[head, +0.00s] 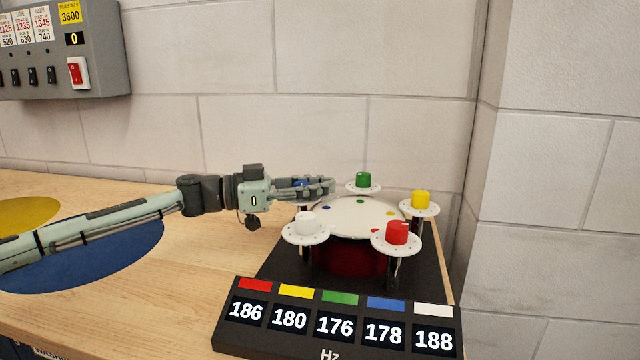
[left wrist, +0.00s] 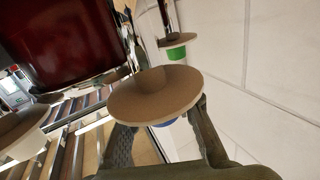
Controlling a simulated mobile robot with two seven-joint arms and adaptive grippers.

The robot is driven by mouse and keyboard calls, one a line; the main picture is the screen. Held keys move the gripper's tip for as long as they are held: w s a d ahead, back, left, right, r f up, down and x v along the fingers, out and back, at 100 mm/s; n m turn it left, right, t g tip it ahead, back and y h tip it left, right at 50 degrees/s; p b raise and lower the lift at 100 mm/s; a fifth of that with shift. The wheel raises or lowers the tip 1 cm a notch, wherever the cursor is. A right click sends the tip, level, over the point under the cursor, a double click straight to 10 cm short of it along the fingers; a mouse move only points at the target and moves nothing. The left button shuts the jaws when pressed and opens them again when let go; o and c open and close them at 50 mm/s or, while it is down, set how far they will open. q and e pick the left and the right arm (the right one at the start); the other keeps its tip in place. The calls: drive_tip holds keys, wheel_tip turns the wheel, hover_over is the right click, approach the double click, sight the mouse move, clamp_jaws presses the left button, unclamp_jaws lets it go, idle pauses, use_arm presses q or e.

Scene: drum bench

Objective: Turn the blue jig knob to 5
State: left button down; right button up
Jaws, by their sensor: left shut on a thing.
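The blue knob (head: 301,183) sits on its white dial disc at the left rear of the drum, mostly hidden behind my fingers. My left gripper (head: 319,186) reaches in from the left and is shut on the blue knob. In the left wrist view the fingers stand on either side of the blue knob (left wrist: 165,123), under the edge of its disc (left wrist: 150,98). The dial marks and the knob's pointer cannot be read. The display (head: 384,332) under the blue tab reads 178. My right gripper is not in view.
The white (head: 305,219), red (head: 397,233), yellow (head: 421,199) and green (head: 363,180) knobs stand around the drumhead (head: 350,222). A grey control box (head: 100,60) hangs on the wall at left. The bench (head: 150,290) is clear in front of my arm.

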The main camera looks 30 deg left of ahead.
sight(318, 206)
use_arm(q)
drive_tip(key=m+g+h, duration=0.1)
drive_tip(key=m+g, duration=0.1)
drive_tip(key=s+m+g+h, duration=0.1)
drive_tip(key=g, duration=0.2)
drive_tip(key=m+g+h, duration=0.1)
drive_tip(key=m+g, duration=0.1)
drive_tip(key=g, duration=0.1)
drive_tip(key=shift+s+d+r+m+h, duration=0.1)
drive_tip(key=shift+s+d+m+h, duration=0.1)
drive_tip(key=shift+d+m+h, duration=0.15)
drive_tip(key=shift+s+m+g, duration=0.25)
drive_tip(key=shift+m+g, duration=0.45)
drive_tip(key=shift+g, duration=0.4)
drive_tip(key=shift+s+m+g, duration=0.25)
drive_tip(key=shift+m+g, duration=0.4)
drive_tip(key=shift+g, duration=0.45)
drive_tip(key=shift+s+m+g, duration=0.25)
drive_tip(key=shift+m+g, duration=0.45)
drive_tip(key=shift+g, duration=0.4)
drive_tip(key=shift+s, duration=0.1)
drive_tip(key=c, duration=1.3)
unclamp_jaws()
wheel_tip(318, 206, up, 10)
drive_tip(key=shift+f, duration=0.1)
